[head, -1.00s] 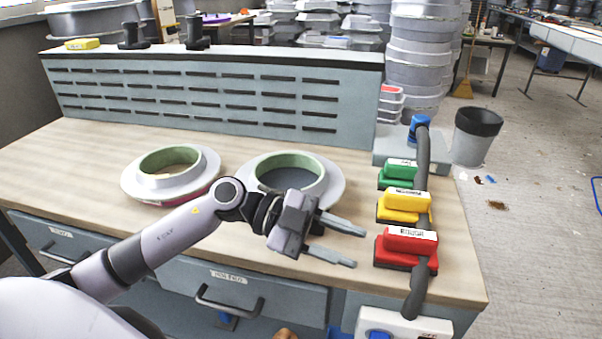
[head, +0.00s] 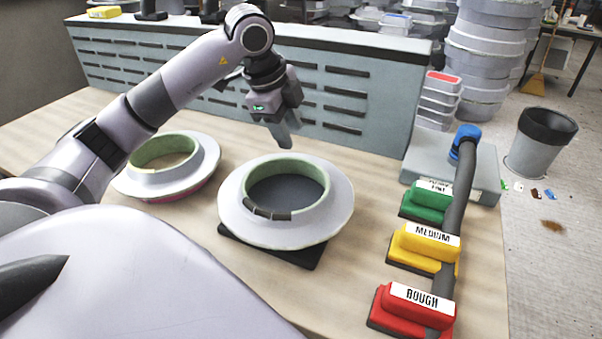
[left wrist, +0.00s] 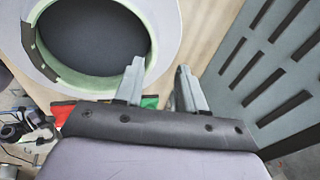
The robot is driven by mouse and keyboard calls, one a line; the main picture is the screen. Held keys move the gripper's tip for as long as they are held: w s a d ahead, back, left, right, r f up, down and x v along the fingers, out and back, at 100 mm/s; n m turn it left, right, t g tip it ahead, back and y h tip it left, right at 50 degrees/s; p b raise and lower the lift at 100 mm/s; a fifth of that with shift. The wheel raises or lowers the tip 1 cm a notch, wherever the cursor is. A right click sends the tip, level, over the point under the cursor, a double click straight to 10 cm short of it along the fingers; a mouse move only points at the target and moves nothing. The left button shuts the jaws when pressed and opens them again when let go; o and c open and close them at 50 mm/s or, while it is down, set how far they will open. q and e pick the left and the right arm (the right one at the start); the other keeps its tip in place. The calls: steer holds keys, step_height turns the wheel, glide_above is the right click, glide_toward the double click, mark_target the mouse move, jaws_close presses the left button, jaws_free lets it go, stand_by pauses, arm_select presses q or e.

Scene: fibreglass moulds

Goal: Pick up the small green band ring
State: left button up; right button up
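Two pale flanged mould rings with green bands stand on the wooden bench in the head view. The nearer, middle ring (head: 235,213) sits on a dark mat, its band carrying a dark segmented patch at the near side. The farther ring (head: 205,165) is at the left, partly behind my arm. I cannot tell for sure which one is the small one. My left gripper (head: 284,140) hangs fingers down just behind the middle ring, apart from it. In the left wrist view, its two fingers (left wrist: 158,85) are apart with nothing between them, beside a green-banded ring (left wrist: 163,40).
Green (head: 430,197), yellow (head: 425,245) and red (head: 412,310) labelled sanding blocks line the bench's right side, beside a thick grey hose (head: 460,190). A slotted blue-grey panel box (head: 380,95) stands behind the rings. Bare bench lies between the middle ring and the blocks.

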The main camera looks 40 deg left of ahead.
mark_target(301, 160)
arm_select(q)
steer(key=x, duration=0.2)
steer(key=d+x, duration=0.1)
steer(key=x, duration=0.1)
steer(key=p+x, duration=0.1)
steer(key=x, duration=0.1)
steer(key=shift+s+d+f, duration=0.15)
steer(key=shift+s, duration=0.25)
steer(key=shift+w+f, duration=0.15)
steer(key=shift+f, duration=0.15)
steer(key=shift+c, duration=0.3)
jaws_close()
